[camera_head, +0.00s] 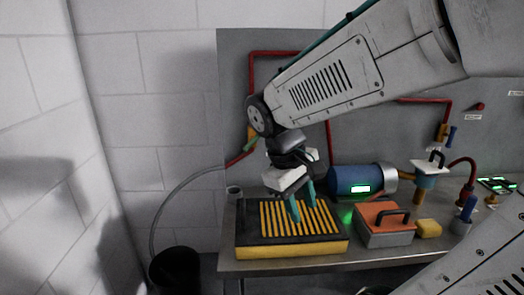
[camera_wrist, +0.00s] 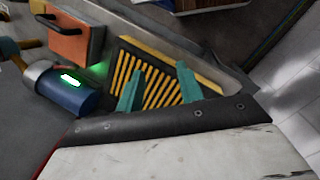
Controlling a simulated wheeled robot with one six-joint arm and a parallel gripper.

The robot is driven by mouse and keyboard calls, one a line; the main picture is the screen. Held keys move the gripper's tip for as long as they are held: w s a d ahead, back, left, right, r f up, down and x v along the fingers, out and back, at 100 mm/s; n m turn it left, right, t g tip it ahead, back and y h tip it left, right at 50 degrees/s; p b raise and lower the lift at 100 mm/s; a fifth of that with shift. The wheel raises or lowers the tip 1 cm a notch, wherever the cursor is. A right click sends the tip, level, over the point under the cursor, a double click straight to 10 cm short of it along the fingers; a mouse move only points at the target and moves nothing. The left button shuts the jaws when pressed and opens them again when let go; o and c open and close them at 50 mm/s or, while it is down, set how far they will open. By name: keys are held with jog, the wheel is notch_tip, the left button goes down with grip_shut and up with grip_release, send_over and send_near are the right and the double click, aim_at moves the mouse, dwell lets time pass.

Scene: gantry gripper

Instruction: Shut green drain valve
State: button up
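A small green and yellow fitting (camera_head: 252,139), which looks like the drain valve, sits on the wall panel at the left, where a red pipe meets a grey hose. My arm's joint is just right of it and may hide part of it; I cannot tell its handle position. My gripper (camera_head: 303,203) points down over the yellow-slatted black box, lower and to the right of the fitting. In the wrist view, the teal fingers of my gripper (camera_wrist: 159,88) are apart with nothing between them. The fitting is not visible there.
The slatted box (camera_head: 252,243) stands on the grey bench (camera_head: 300,263). Right of it are an orange-lidded toolbox (camera_head: 385,238), a blue motor (camera_head: 350,181) and a yellow block (camera_head: 428,228). The hose (camera_head: 165,199) drops to a black bucket (camera_head: 175,270) left of the bench.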

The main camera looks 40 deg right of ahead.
jog(key=w+d+m+t+y, duration=0.1)
jog(key=w+m+t+y, duration=0.1)
jog(key=w+m+y, duration=0.35)
jog(key=m+t+h, duration=0.1)
jog(key=m+t, duration=0.6)
jog(key=t, duration=0.2)
send_near(257, 137)
jog(key=d+x, duration=0.1)
jog(key=x, duration=0.2)
jog(key=shift+w+a+f+h, duration=0.25)
jog(key=shift+w+a+f, duration=0.15)
jog(key=shift+a, duration=0.2)
jog(key=x, duration=0.7)
jog(key=shift+w+a, duration=0.15)
